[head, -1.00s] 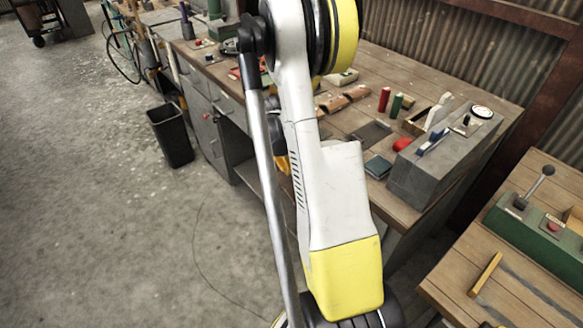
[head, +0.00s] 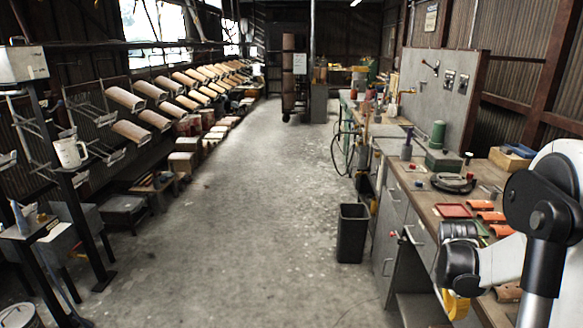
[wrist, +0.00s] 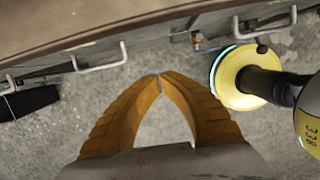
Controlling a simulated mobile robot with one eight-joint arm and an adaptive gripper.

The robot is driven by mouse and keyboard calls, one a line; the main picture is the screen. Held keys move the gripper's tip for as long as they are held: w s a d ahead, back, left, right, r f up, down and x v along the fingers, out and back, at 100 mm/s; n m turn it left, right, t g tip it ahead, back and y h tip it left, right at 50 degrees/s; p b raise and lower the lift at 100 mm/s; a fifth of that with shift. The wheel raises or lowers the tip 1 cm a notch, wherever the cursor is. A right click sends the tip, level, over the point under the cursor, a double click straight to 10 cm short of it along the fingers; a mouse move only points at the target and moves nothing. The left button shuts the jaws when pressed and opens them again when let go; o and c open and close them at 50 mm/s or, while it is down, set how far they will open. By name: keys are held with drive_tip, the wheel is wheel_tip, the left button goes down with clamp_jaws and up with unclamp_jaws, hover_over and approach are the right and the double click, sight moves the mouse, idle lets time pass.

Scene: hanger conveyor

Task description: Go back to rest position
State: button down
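My gripper (wrist: 158,77) shows in the wrist view as two ribbed orange fingers. Their tips meet, and the gap behind them shows only grey floor, so it is shut and empty. It hangs beside the front of the workbench, close to the drawer handles. In the head view my arm is folded at the lower right, and a small orange part of the gripper (head: 457,304) shows below it, in front of the bench. The rest of the gripper is hidden by the arm.
The wooden workbench (head: 440,200) with drawers runs along the right. A black bin (head: 352,233) stands before it. The concrete aisle (head: 240,210) between is clear.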

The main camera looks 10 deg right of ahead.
drive_tip(key=a+r+m+t, duration=0.2)
drive_tip(key=a+r+m, duration=0.1)
drive_tip(key=a+r, duration=0.55)
drive_tip(key=s+a+r+m+t+y, duration=0.1)
drive_tip(key=s+a+r+m+t, duration=0.1)
drive_tip(key=a, duration=0.5)
drive_tip(key=s+a+r+m+t+y, duration=0.1)
drive_tip(key=s+a+r+m, duration=0.2)
drive_tip(key=a+m, duration=0.3)
drive_tip(key=s+a+r+m+t, duration=0.2)
drive_tip(key=s+a+m, duration=0.1)
drive_tip(key=a, duration=0.7)
drive_tip(key=shift+s+r+m+t+y, duration=0.2)
drive_tip(key=shift+s+m+t+y, duration=0.1)
drive_tip(key=shift+s+m+y, duration=0.15)
drive_tip(key=shift+w+a, duration=0.1)
